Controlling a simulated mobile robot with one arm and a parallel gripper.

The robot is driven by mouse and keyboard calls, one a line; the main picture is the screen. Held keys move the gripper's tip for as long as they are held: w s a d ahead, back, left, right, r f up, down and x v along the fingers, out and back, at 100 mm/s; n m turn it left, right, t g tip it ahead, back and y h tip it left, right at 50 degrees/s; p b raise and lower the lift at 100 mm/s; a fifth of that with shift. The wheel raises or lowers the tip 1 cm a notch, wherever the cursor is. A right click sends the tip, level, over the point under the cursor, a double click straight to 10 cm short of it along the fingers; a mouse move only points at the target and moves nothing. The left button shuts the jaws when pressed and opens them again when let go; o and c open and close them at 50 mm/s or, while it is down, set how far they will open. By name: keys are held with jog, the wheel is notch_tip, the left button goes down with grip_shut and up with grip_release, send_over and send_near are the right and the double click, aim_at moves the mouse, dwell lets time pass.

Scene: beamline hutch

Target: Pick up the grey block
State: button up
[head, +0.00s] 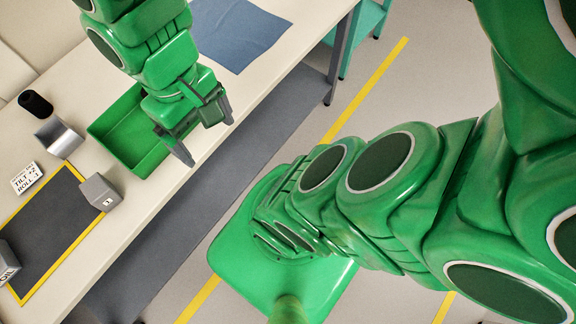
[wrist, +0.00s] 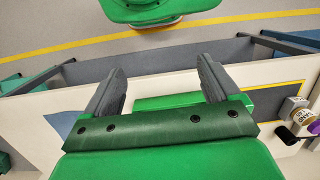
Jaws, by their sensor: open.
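A grey block (head: 100,192), a small cube with a dark mark on a white label, sits at the right edge of the dark yellow-bordered mat (head: 50,235) in the head view. Another grey block-like thing (head: 7,262) with lettering is cut off by the left picture edge. My gripper (head: 205,136) is open and empty, above the front part of the table, to the right of the cube and apart from it. In the wrist view its two fingers (wrist: 160,82) stand wide apart with nothing between them. Small objects at that view's right edge are too unclear to name the cube surely.
A green tray (head: 103,128) lies beside and partly behind my gripper.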

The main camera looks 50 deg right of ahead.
jog(key=d, duration=0.2)
jog(key=m+t, duration=0.2)
send_over(94, 187)
jog(key=s, duration=0.1)
jog(key=shift+y, duration=0.3)
jog(key=f, duration=1.6)
jog(key=shift+s+d+f, duration=0.1)
jog(key=shift+s+d, duration=0.05)
jog(key=shift+s, duration=0.05)
jog(key=shift+w+a+f, duration=0.15)
jog(key=shift+a+f, duration=0.15)
jog(key=shift+f, duration=1.1)
jog(key=shift+w+f, duration=0.2)
jog(key=shift+f, duration=0.7)
jog(key=shift+w+f, duration=0.15)
jog(key=shift+f, duration=0.7)
jog(key=shift+w+f, duration=0.2)
jog(key=shift+f, duration=0.7)
